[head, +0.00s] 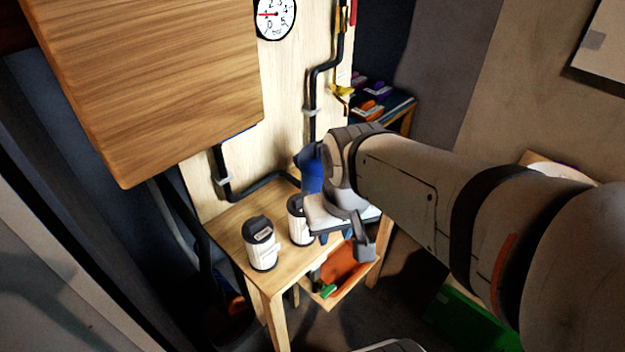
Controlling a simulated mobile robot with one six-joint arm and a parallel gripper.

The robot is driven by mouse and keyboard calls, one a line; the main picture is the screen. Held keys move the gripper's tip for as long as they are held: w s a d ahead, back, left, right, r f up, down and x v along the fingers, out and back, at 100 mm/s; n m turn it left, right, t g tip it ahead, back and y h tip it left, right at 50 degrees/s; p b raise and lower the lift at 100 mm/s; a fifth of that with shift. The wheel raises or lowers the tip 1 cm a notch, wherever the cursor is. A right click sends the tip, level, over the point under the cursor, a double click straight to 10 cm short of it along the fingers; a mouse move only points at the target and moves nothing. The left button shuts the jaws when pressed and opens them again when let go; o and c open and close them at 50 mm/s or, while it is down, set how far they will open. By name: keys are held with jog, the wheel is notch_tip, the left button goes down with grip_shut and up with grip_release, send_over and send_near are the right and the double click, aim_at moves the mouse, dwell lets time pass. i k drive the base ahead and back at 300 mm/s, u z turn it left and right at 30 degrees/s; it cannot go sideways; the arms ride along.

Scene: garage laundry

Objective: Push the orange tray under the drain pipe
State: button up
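An orange, flat surface (345,264), which looks like the orange tray, shows low under the front right of the wooden bench, with a light wooden edge around it. Its far side is hidden by my gripper and the bench. Black pipe (313,92) runs down the upright wooden board and bends behind the bench top; I cannot tell which end is the drain outlet. My gripper (340,237) hangs over the bench's right end, above the orange surface in the picture. One dark finger shows clearly; the gap between the fingers is unclear. I see no contact with the tray.
Two white canisters with dark lids (262,245) stand on the bench top (225,225), one close to my gripper. A blue object (313,172) stands behind it. A wooden panel (150,85) juts out at upper left. A green box (470,322) lies at lower right.

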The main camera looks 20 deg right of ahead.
aim_at(340, 268)
jog(key=u, duration=1.2)
jog(key=k, duration=2.4)
jog(key=z, duration=0.75)
jog(key=i, duration=1)
jog(key=z, duration=0.05)
